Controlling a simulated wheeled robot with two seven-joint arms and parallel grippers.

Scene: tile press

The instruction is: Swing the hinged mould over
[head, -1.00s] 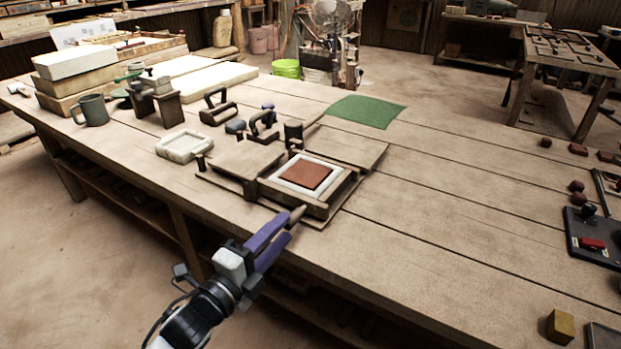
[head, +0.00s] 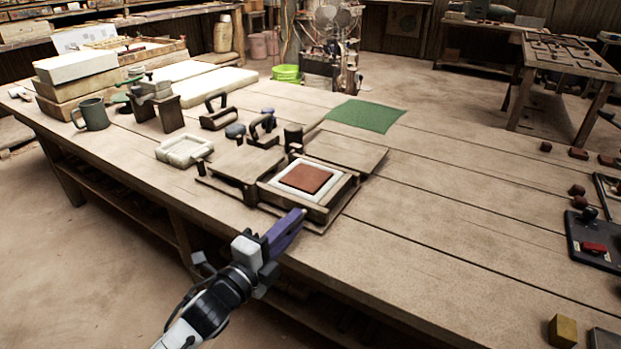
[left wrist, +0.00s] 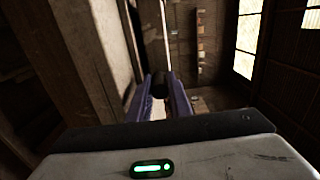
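The hinged mould (head: 317,213) lies flat near the table's front edge, a wooden frame with a white inner rim and a red-brown clay tile (head: 306,179) in it. My left gripper (head: 298,215) is at the mould's front edge, its purple fingers close together in the head view. In the left wrist view, a dark rounded handle end (left wrist: 160,86) sits between the two fingertips and fills the gap. The fingers hide most of this handle in the head view. My right gripper is not in view.
Flat boards (head: 345,151) lie beside and behind the mould. A dark post (head: 293,137) and handled tools (head: 263,129) stand behind it. A white block mould (head: 184,149) is to the left. A green cloth (head: 365,115) lies behind.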

